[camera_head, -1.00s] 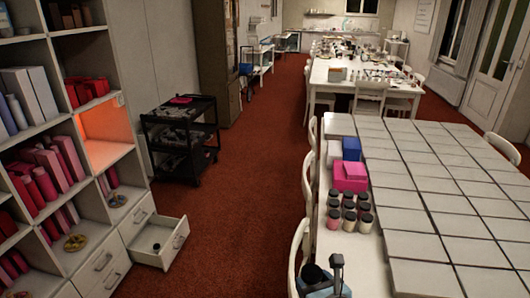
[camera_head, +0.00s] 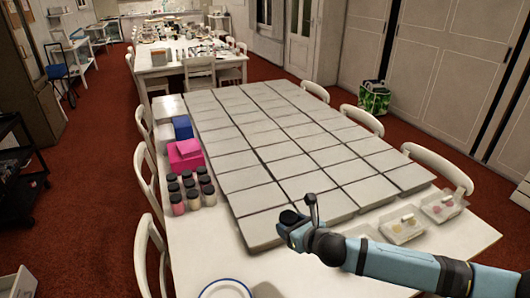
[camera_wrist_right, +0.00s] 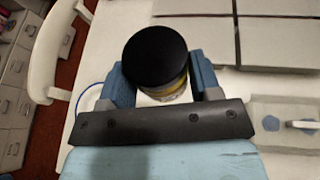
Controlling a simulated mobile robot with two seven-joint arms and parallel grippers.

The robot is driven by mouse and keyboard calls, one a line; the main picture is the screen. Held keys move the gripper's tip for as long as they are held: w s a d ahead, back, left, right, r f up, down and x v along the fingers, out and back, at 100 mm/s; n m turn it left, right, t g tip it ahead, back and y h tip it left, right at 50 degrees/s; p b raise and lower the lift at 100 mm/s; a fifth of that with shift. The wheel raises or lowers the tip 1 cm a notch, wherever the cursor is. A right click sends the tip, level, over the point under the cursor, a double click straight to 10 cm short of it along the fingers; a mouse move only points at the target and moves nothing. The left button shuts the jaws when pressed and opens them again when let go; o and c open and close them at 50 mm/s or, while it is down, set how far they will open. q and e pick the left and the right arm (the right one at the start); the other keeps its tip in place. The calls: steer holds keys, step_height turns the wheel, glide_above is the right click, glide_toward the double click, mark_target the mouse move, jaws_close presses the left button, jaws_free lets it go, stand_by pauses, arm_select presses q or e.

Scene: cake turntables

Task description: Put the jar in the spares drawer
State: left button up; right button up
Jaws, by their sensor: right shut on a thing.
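My right gripper (camera_head: 300,226) is over the near part of the white table. In the right wrist view the gripper (camera_wrist_right: 158,88) is shut on a jar (camera_wrist_right: 155,58) with a round black lid and a yellowish side, one blue finger on each side. In the head view the jar is hard to make out at the gripper's dark end. The corner of a white open drawer (camera_head: 18,284) shows at the lower left edge; its inside is mostly cut off. My left gripper is not in view.
Several dark-lidded jars (camera_head: 190,190) stand at the table's left edge beside pink and blue boxes (camera_head: 185,152). Grey flat boxes (camera_head: 270,150) cover most of the table. White chairs (camera_head: 148,250) line its left side. A white plate (camera_head: 226,289) lies at the near edge. Red carpet (camera_head: 80,200) is clear at left.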

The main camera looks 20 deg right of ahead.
steer(key=w+d+b, duration=0.2)
steer(key=w+d, duration=0.4)
steer(key=d, duration=0.2)
steer(key=f+b, duration=0.1)
steer(key=f, duration=0.5)
steer(key=f+b, duration=0.1)
steer(key=f, duration=0.6)
steer(key=f+b, duration=0.1)
steer(key=f, duration=0.5)
steer(key=shift+w+d+f, duration=0.2)
steer(key=shift+w+f, duration=0.05)
steer(key=shift+f, duration=0.25)
steer(key=o, duration=1)
